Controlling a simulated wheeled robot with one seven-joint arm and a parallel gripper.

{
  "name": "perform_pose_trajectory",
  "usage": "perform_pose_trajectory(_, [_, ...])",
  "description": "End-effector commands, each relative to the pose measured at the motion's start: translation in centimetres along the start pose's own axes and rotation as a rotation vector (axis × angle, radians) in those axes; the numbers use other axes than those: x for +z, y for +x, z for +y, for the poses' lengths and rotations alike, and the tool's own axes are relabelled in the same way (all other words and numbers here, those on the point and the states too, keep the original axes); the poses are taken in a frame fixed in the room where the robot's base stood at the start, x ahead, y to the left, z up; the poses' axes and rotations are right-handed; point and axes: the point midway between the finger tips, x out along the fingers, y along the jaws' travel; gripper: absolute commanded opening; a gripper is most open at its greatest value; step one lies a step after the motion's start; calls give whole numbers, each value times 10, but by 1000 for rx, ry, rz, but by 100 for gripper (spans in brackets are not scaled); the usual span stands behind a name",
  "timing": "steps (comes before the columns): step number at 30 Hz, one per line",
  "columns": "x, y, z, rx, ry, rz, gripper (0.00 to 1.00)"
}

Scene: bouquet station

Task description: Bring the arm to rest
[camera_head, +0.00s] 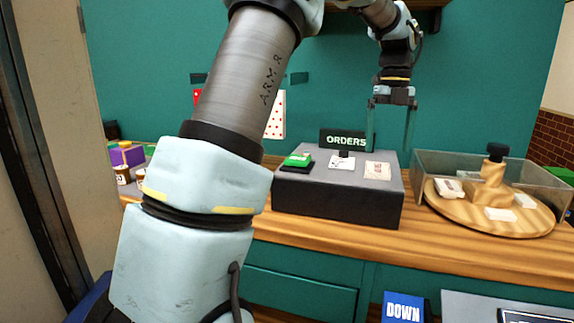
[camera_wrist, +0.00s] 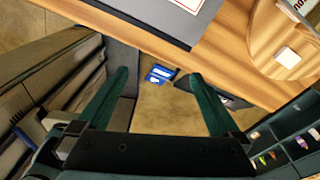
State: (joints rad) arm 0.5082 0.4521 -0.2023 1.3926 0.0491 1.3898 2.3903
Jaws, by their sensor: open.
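My gripper (camera_head: 389,140) is at the upper middle right of the head view, with its two long green fingers pointing down and apart. It is open and nothing shows between the fingers. It hangs above or in front of the right part of the dark orders stand; the exact depth is hard to tell. In the wrist view, my gripper (camera_wrist: 158,95) shows its two fingers spread wide, with floor and the counter's edge beyond them. My arm crosses the left and middle of the head view and hides part of the counter.
The orders stand (camera_head: 338,208) bears an ORDERS sign (camera_head: 343,139), a green item (camera_head: 297,160) and cards. A blue DOWN sign (camera_head: 403,308) is below the counter (camera_head: 330,242). Small jars stand left.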

Motion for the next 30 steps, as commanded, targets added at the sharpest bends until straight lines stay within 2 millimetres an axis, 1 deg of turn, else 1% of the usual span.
perform_pose_trajectory(1, [2,4,8,-2,-62,-4,100])
perform_pose_trajectory(5, [6,16,27,-12,-255,-17,100])
perform_pose_trajectory(8, [8,29,48,-22,-448,-27,100])
perform_pose_trajectory(11, [9,46,77,-39,-707,-38,100])
perform_pose_trajectory(16, [2,81,137,-89,-1245,-53,100])
perform_pose_trajectory(20, [-12,108,182,-134,-1659,-53,100])
perform_pose_trajectory(21, [-17,115,196,-151,-1788,-51,100])
perform_pose_trajectory(23, [-28,128,216,-177,-1980,-44,100])
perform_pose_trajectory(24, [-35,136,228,-195,-2108,-38,100])
perform_pose_trajectory(27, [-55,154,257,-242,-2409,-18,100])
perform_pose_trajectory(30, [-75,169,278,-284,-2659,7,100])
